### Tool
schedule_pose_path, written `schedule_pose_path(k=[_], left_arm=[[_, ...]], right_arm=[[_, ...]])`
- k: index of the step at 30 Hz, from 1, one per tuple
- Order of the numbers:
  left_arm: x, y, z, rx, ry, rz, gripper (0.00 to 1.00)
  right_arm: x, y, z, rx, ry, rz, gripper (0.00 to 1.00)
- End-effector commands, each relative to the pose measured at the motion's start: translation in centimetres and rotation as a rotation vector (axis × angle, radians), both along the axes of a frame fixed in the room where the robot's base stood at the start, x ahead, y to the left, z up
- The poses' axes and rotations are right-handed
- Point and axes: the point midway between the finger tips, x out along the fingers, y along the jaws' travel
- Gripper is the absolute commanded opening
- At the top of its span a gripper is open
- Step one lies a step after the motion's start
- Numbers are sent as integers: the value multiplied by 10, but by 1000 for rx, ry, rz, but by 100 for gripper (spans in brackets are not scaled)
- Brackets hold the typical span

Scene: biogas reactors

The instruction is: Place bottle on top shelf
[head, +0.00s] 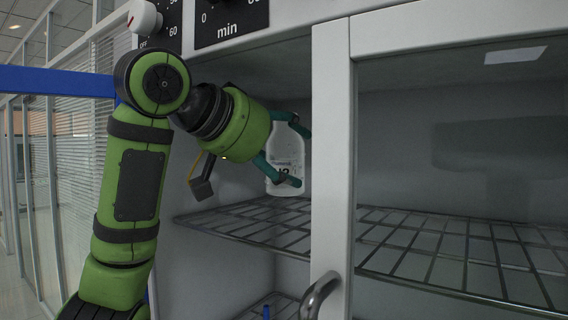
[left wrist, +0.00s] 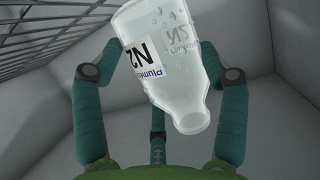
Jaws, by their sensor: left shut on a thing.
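A clear white bottle (head: 285,158) with a label reading N2 is inside the cabinet, above the wire top shelf (head: 250,226). My left gripper (head: 288,157) is shut on the bottle, with its teal fingers around the bottle's sides in the head view. In the left wrist view the bottle (left wrist: 168,65) appears tilted between the fingers, with the shelf (left wrist: 50,28) at the upper left. The head view shows the bottle's base just above or near the shelf; I cannot tell whether they touch. My right gripper is not in view.
A glass-panelled door (head: 333,150) with a metal handle (head: 320,297) stands at the right of my left gripper. Timer dials (head: 230,20) are above the opening. A lower shelf (head: 272,308) shows below. The visible top shelf is bare.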

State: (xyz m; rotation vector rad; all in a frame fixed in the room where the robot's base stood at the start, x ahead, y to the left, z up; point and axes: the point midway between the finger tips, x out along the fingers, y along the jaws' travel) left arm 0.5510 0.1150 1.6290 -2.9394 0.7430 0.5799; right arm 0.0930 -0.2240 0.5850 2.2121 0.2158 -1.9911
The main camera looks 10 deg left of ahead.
Motion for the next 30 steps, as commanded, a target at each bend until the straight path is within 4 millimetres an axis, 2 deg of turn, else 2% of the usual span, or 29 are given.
schedule_pose_path(k=[9, 21, 22, 23, 24, 30], left_arm=[[0, 0, -31, 1, 0, 0, 36], [0, 0, -38, 1, 0, 0, 36], [0, 0, -39, 0, 1, 0, 78], [0, 0, -38, 0, 1, 0, 90], [0, 0, -37, 0, 1, 0, 97], [0, 0, -37, 1, 2, 0, 97]], right_arm=[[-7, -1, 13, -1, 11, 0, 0], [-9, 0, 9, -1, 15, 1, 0], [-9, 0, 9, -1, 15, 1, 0], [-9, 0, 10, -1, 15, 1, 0], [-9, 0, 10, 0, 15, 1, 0], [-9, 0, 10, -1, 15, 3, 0]])
